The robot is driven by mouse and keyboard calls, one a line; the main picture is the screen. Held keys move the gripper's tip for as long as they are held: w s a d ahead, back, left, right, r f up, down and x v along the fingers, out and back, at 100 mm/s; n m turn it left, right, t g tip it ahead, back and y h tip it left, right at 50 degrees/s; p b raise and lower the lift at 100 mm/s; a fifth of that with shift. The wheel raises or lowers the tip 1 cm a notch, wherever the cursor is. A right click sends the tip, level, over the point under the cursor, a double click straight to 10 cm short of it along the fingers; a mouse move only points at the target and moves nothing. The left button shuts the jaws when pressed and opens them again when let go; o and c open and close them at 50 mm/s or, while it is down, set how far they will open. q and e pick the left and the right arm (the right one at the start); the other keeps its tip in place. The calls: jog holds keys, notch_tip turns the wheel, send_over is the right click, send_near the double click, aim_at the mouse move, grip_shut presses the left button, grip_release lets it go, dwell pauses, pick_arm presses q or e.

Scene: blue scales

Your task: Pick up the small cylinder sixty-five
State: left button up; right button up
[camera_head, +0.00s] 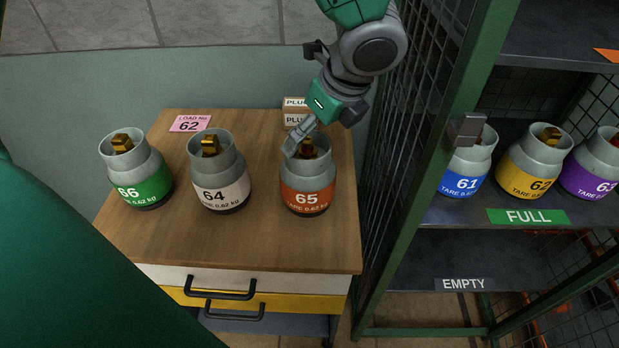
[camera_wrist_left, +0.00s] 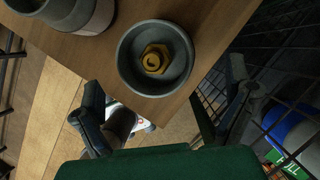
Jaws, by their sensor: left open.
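The small cylinder 65 (camera_head: 306,185), grey with an orange-red label, stands upright at the right side of the wooden cabinet top. Its round collar and brass valve (camera_wrist_left: 154,59) show from above in the left wrist view. My left gripper (camera_head: 303,135) is over the back of this cylinder, with a finger overlapping its collar in the head view. In the left wrist view its fingers (camera_wrist_left: 166,85) are spread wide, with nothing between them, and the collar lies just beyond them. Whether a finger touches the collar I cannot tell. My right gripper is not in view.
Cylinders 64 (camera_head: 219,182) and 66 (camera_head: 138,178) stand to the left on the wooden top (camera_head: 250,245).

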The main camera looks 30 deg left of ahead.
aim_at(311, 141)
pick_arm(q)
jog(key=x, duration=0.3)
jog(key=shift+s+a+f, duration=0.15)
jog(key=shift+s+f, duration=0.2)
jog(key=shift+f, duration=0.05)
jog(key=shift+w+a+f+b, duration=0.2)
jog(key=shift+a+f+b, duration=0.1)
jog(key=shift+f, duration=0.15)
jog(key=shift+s, duration=0.1)
jog(key=c, duration=0.5)
jog(key=shift+d, duration=0.1)
jog(key=c, duration=1.2)
jog(key=shift+r, duration=0.1)
jog(key=shift+r, duration=0.1)
